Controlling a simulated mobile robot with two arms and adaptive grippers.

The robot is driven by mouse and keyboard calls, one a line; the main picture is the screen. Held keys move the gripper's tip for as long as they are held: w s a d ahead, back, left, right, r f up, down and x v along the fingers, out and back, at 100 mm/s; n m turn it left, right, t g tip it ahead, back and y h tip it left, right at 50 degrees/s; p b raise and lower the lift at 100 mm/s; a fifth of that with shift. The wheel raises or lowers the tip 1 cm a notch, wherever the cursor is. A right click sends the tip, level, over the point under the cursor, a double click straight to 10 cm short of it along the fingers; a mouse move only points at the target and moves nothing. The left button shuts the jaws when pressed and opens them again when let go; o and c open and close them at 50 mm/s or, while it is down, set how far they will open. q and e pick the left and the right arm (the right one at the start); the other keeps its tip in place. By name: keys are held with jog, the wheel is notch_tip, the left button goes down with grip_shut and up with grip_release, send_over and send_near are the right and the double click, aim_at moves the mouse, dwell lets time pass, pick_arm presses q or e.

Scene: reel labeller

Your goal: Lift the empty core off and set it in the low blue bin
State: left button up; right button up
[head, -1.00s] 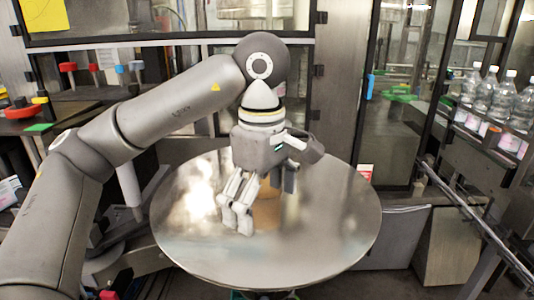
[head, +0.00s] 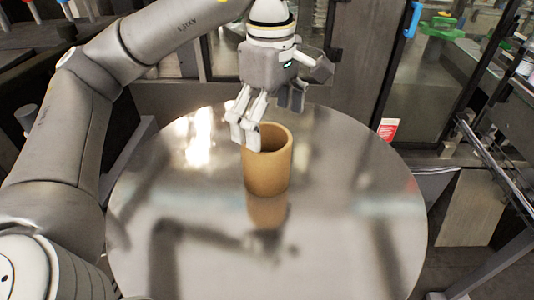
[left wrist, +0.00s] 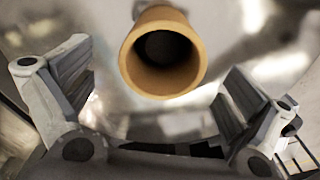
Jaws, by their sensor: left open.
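The empty core (head: 268,175) is a brown cardboard tube standing upright on a round, shiny metal table (head: 340,240). Its open top faces up. My left gripper (head: 267,112) is open and empty by the top of the core, on its far side in the head view. One finger overlaps the core's left rim in the picture; I cannot tell whether it touches. In the left wrist view the core's open end (left wrist: 166,82) shows between and beyond the spread fingers. My right gripper is not in view. I see no low blue bin.
The table is bare around the core and mirrors the core and arm. A glass-panelled machine frame (head: 365,60) stands behind the table. Metal rails (head: 490,160) run along the right side. A red and white label (head: 388,129) sits behind the table's right edge.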

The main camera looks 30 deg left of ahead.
aim_at(269, 136)
pick_arm(q)
notch_tip(269, 136, down, 2)
jog(key=shift+f, duration=0.2)
jog(key=shift+a+f, duration=0.1)
jog(key=shift+f, duration=0.25)
jog(key=shift+w+f, duration=0.15)
jog(key=shift+f, duration=0.3)
jog(key=shift+s+f, duration=0.2)
jog(key=shift+f, duration=0.1)
jog(key=shift+s+a+f+p, duration=0.1)
jog(key=shift+f+p, duration=0.6)
jog(key=shift+f, duration=1.35)
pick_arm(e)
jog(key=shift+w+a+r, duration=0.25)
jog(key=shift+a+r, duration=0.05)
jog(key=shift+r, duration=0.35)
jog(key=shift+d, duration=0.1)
pick_arm(q)
jog(key=shift+s, duration=0.1)
jog(key=c, duration=0.9)
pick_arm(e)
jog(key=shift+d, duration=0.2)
